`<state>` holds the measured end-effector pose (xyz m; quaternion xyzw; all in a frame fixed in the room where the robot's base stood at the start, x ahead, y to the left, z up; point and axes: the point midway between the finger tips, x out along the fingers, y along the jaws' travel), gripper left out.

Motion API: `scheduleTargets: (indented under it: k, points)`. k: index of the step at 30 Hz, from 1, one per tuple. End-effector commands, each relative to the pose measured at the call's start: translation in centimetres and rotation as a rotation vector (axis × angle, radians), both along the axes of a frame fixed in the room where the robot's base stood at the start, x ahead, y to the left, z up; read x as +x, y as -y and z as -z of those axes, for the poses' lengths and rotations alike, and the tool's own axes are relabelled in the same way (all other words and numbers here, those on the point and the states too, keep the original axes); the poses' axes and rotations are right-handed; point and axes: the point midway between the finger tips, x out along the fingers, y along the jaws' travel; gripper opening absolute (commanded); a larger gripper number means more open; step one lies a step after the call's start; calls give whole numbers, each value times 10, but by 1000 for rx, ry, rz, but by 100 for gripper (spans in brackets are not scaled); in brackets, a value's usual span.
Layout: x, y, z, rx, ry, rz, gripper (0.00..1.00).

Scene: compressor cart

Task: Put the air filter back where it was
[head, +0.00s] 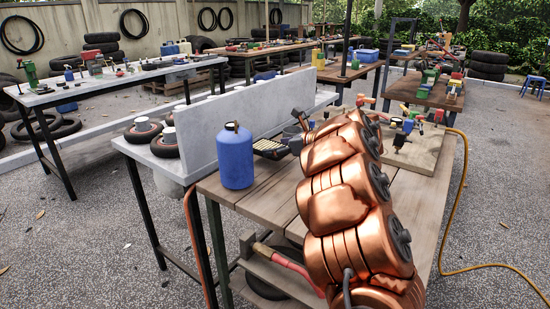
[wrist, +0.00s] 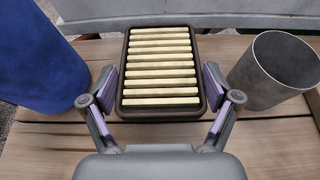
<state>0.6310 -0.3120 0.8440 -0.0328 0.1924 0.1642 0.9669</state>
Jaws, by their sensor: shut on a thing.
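The air filter (wrist: 161,65) is a dark rectangular frame with pale yellow pleats, face up in the wrist view. It also shows in the head view as a small dark ribbed block (head: 271,148) between the blue canister and my arm. My gripper (wrist: 160,88) has one finger on each long side of the filter, shut on it near its lower half. I cannot tell whether the filter touches the wooden table top (wrist: 50,137) or is just above it. In the head view my copper arm hides most of my gripper.
A blue canister (head: 236,156) stands left of the filter, and a grey cup (wrist: 274,71) stands close on its right. A grey upright panel (head: 215,128) runs behind. Tires with red rims (head: 143,131) lie beyond it. A yellow hose (head: 463,200) hangs at the right.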

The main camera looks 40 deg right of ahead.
Motion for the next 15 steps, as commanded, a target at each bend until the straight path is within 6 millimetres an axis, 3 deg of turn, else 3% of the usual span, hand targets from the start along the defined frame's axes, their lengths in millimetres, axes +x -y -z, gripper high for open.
scheduleTargets:
  k: [2, 9, 15]
  points:
    - [9, -4, 0, -1, 3, -3, 44]
    - [7, -2, 35, 3, -1, 1, 44]
    - [7, -2, 36, 1, 1, 0, 44]
